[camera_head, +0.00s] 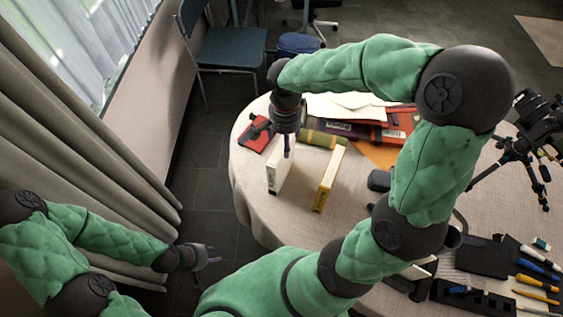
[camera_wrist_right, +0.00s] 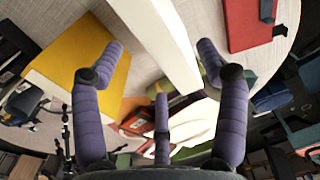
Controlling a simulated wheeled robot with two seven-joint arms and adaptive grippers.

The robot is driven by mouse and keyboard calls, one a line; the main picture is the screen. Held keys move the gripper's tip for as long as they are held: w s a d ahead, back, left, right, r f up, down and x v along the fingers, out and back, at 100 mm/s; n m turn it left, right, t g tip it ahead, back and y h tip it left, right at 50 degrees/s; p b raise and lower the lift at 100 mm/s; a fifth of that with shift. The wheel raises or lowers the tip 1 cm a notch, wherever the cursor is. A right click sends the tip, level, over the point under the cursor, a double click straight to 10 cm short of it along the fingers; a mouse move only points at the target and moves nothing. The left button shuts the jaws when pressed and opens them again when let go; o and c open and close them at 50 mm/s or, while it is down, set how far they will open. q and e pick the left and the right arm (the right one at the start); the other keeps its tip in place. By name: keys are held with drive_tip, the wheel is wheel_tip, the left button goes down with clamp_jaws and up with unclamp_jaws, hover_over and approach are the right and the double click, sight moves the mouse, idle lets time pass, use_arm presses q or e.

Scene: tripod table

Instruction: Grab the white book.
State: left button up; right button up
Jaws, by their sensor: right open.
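The white book (camera_head: 280,174) stands upright on the round table near its left edge. In the right wrist view the white book (camera_wrist_right: 160,35) runs between the two side fingers of my right gripper (camera_wrist_right: 160,60). In the head view my right gripper (camera_head: 272,142) is at the top of the white book, pointing down, with its fingers spread; its grip is not closed on the book. My left gripper (camera_head: 210,255) hangs off the table at the lower left, beside the curtain, empty with its fingers apart.
A yellow book (camera_head: 328,182) stands just right of the white book, with a narrow gap. A red book (camera_head: 256,138) lies behind, left. A camera on a tripod (camera_head: 535,125) stands at right.

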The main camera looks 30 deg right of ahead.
sight(281, 163)
drive_tip(key=shift+w+d+f, duration=0.1)
drive_tip(key=shift+w+f, duration=0.05)
drive_tip(key=shift+f, duration=0.7)
drive_tip(key=f, duration=0.1)
drive_tip(key=f+b, duration=0.1)
drive_tip(key=f, duration=0.1)
drive_tip(key=f+b, duration=0.1)
drive_tip(key=f, duration=0.1)
drive_tip(key=shift+s+a+f, duration=0.15)
drive_tip(key=shift+s+a, duration=0.05)
drive_tip(key=shift+a, duration=0.05)
clamp_jaws()
drive_tip(key=shift+r, duration=0.2)
